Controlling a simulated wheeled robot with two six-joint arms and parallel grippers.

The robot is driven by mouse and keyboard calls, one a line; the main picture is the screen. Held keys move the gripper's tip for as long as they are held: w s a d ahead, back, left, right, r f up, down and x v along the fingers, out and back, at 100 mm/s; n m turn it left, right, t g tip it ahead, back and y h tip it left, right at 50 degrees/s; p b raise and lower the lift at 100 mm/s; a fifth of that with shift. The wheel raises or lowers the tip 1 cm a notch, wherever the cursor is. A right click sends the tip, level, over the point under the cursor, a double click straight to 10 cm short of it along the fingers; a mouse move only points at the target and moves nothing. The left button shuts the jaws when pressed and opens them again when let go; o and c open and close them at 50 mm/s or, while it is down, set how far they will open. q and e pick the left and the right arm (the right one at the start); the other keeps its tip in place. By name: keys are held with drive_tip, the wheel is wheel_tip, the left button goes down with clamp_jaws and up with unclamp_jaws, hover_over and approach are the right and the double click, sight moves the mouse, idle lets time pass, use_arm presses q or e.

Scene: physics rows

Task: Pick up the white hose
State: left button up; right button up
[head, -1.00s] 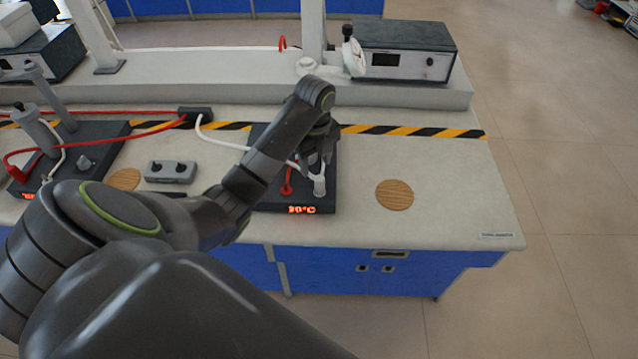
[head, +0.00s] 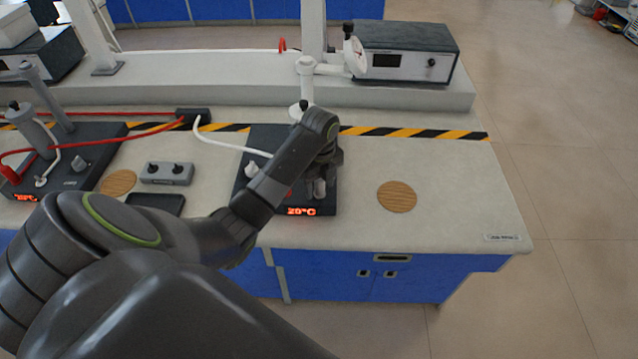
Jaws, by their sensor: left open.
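The white hose (head: 228,145) runs from a black block on the bench to the dark hotplate-like device (head: 262,200) with a red temperature display. Its far stretch passes behind my left arm. My left gripper (head: 318,182) is open, pointing down over the right side of that device, at the hose's end fitting. The fingers and wrist hide most of the fitting, so I cannot tell whether they touch it. My right gripper is not in view.
A round wooden disc (head: 397,197) lies to the right on clear bench top. A white stand (head: 305,90) and a grey instrument (head: 405,50) are behind.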

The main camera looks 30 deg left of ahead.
use_arm(q)
drive_tip(key=c, duration=1.1)
drive_tip(key=shift+r, duration=0.1)
drive_tip(key=shift+w+r, duration=0.1)
drive_tip(key=shift+r, duration=0.25)
wheel_tip(320, 180, up, 5)
drive_tip(key=shift+r+p, duration=0.2)
drive_tip(key=shift+p, duration=0.6)
wheel_tip(320, 180, up, 3)
drive_tip(key=p, duration=0.2)
drive_tip(key=shift+f+p, duration=0.15)
drive_tip(key=shift+p, duration=0.25)
drive_tip(key=shift+r+p, duration=1.45)
drive_tip(key=shift+p, duration=0.2)
drive_tip(key=shift+r+p, duration=1.35)
drive_tip(key=shift+p, duration=0.25)
